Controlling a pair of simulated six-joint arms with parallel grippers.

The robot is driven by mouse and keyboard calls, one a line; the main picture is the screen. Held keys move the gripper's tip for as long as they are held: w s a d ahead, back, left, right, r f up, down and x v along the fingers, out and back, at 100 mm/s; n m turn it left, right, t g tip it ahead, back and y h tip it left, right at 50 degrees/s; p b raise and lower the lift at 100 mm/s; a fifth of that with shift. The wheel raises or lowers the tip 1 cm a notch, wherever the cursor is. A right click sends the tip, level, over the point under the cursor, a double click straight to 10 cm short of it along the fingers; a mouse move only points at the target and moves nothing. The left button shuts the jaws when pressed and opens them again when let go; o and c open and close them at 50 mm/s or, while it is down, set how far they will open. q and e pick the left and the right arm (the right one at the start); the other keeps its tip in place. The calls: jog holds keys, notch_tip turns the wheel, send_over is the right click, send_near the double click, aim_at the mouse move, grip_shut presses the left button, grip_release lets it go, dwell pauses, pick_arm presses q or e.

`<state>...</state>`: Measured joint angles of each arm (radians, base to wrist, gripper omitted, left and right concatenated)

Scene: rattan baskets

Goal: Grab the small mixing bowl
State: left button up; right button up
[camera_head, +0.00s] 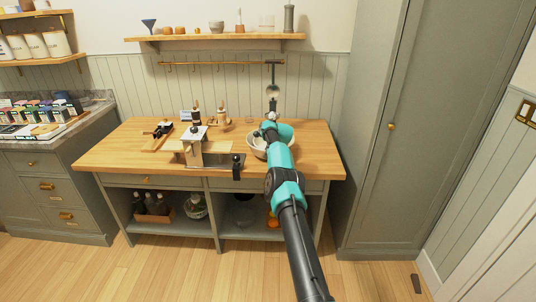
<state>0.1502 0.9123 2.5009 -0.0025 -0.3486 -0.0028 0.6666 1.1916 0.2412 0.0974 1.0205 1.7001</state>
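A pale mixing bowl (256,148) stands on the wooden worktop, right of its middle. My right arm comes in from the bottom and crosses in front of the bowl, hiding much of its right part. My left gripper is out of view.
A metal and wood appliance (195,150) stands left of the bowl, with bottles behind it. A tall cabinet (385,150) bounds the right side. A glass bowl (243,216) sits on the lower shelf.

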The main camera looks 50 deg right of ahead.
jog(key=shift+r, duration=0.2)
jog(key=shift+v, duration=0.8)
jog(key=v, duration=1)
jog(key=shift+s+d, duration=0.1)
jog(key=shift+s, duration=0.05)
